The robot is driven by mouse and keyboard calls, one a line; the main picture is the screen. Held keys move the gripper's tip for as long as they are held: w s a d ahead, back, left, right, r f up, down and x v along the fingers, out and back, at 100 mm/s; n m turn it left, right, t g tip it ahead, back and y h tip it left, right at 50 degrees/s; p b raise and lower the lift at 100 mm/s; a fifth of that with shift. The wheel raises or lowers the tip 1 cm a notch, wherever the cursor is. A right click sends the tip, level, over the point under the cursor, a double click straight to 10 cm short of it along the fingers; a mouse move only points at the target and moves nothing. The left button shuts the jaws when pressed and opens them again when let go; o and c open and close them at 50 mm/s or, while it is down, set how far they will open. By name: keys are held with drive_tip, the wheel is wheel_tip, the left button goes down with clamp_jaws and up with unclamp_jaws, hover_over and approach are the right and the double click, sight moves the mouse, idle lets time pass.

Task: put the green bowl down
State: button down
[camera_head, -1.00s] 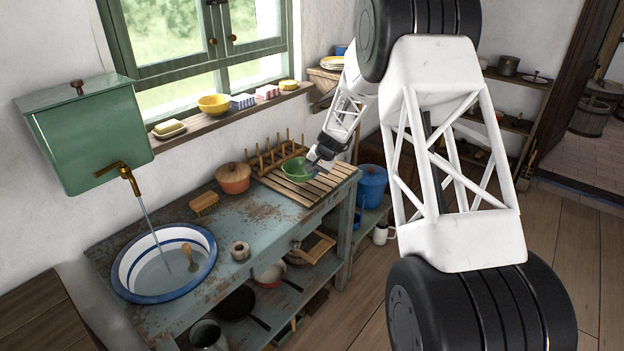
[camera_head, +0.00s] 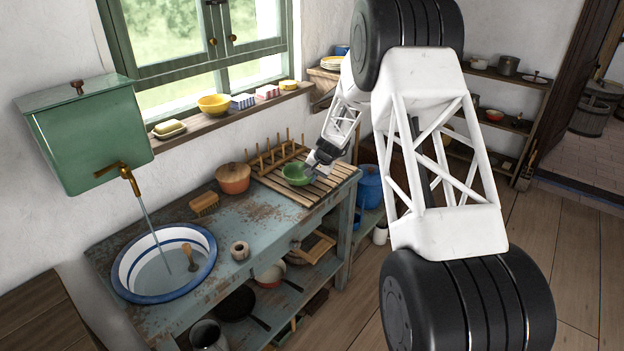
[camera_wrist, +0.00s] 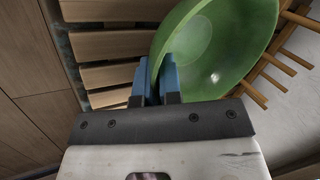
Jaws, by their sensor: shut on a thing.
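The green bowl (camera_head: 296,174) is at the wooden slatted drying rack (camera_head: 330,185) on the right end of the blue worn counter. My gripper (camera_head: 313,172) is shut on the bowl's rim at its right side. In the wrist view the blue fingertips (camera_wrist: 164,82) pinch the near left wall of the bowl (camera_wrist: 222,50). Wooden slats (camera_wrist: 112,45) show under and beside the bowl. I cannot tell whether the bowl's base touches the slats.
Upright pegs (camera_head: 275,150) stand along the back of the rack, close to the bowl. A blue pot (camera_head: 369,187) is right of the counter. A white basin (camera_head: 150,278) with a blue rim sits at the left.

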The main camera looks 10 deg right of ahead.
drive_tip(key=shift+f, duration=0.3)
drive_tip(key=shift+f, duration=0.15)
drive_tip(key=c, duration=1.3)
unclamp_jaws()
drive_tip(key=v, duration=1.2)
